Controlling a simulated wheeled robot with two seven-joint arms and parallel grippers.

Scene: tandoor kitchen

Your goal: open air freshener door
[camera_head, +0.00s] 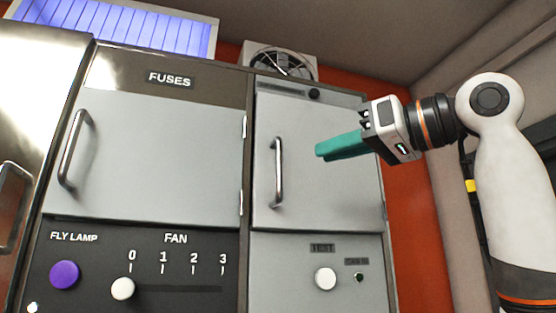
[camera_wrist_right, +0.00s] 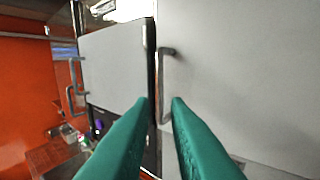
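A grey cabinet door (camera_head: 316,190), shut, is in the right half of the head view. No label reading air freshener is legible on it. Its vertical metal bar handle (camera_head: 278,172) is near its left edge. My right gripper (camera_head: 319,151) reaches in from the right, its teal fingers pointing left toward the handle, apart from it. In the right wrist view my gripper (camera_wrist_right: 160,104) is open and empty, and the handle (camera_wrist_right: 161,86) shows ahead, lined up with the gap between the fingertips. My left gripper is not in view.
Left of it is a shut door (camera_head: 160,140) labelled FUSES with its own handle (camera_head: 72,150). Below are a purple FLY LAMP button (camera_head: 64,274), a FAN slider knob (camera_head: 122,288) and a white knob (camera_head: 325,279). A fan box (camera_head: 281,61) sits above.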

